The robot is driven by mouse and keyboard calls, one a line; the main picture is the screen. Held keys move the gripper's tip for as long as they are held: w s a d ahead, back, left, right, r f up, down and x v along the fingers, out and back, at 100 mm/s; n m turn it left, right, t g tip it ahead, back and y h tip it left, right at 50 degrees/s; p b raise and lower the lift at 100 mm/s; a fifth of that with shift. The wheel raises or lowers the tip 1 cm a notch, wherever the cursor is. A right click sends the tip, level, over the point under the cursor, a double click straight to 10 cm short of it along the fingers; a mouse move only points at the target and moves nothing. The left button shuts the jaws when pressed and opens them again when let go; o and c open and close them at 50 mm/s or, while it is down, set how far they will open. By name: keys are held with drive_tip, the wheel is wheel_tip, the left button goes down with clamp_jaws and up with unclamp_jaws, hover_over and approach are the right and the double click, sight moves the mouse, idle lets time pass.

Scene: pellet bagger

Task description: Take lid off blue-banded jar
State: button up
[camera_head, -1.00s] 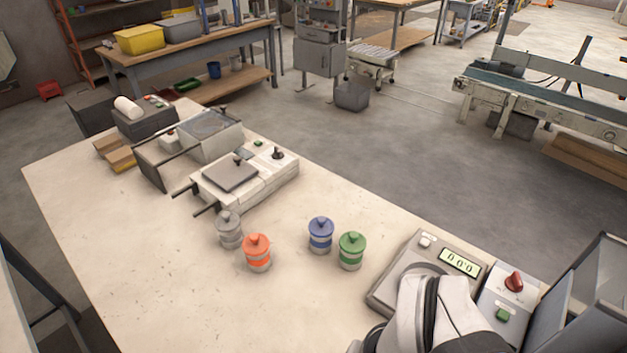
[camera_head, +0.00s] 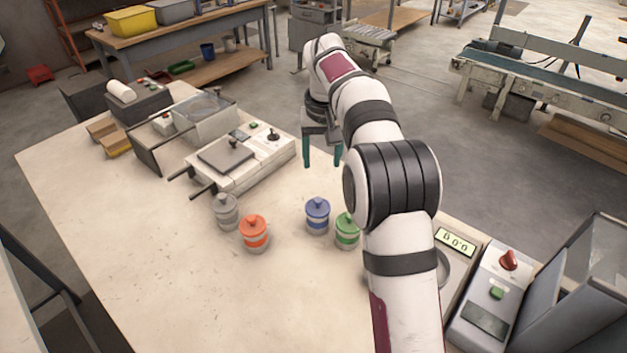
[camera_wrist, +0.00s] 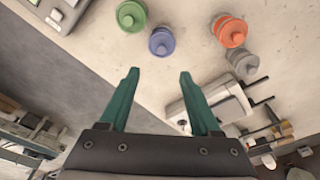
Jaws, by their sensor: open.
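The blue-banded jar (camera_head: 317,222) stands upright on the table with its blue knobbed lid (camera_head: 317,206) on. It also shows from above in the wrist view (camera_wrist: 162,41). My gripper (camera_head: 322,164) is open and empty, its green fingers pointing down behind the jar, near the table's far edge. In the wrist view my gripper (camera_wrist: 159,74) has its fingers spread, with the blue lid beyond the tips and apart from them. The green-banded jar (camera_head: 347,236) stands right of the blue one, partly hidden by my arm.
An orange-banded jar (camera_head: 254,236) and a grey jar (camera_head: 226,213) stand to the left, both lidded. A white sealing machine (camera_head: 240,161) is behind them. A scale (camera_head: 456,241) and a red-knobbed control box (camera_head: 492,290) stand at the right. The table's front left is clear.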

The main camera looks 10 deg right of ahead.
sight(318, 199)
drive_tip(key=w+f, duration=0.1)
drive_tip(key=f, duration=0.4)
drive_tip(key=w+f, duration=0.1)
drive_tip(key=f, duration=0.8)
drive_tip(key=shift+w+a+f, duration=0.15)
drive_tip(key=shift+w+f, duration=0.2)
drive_tip(key=shift+w, duration=0.05)
clamp_jaws()
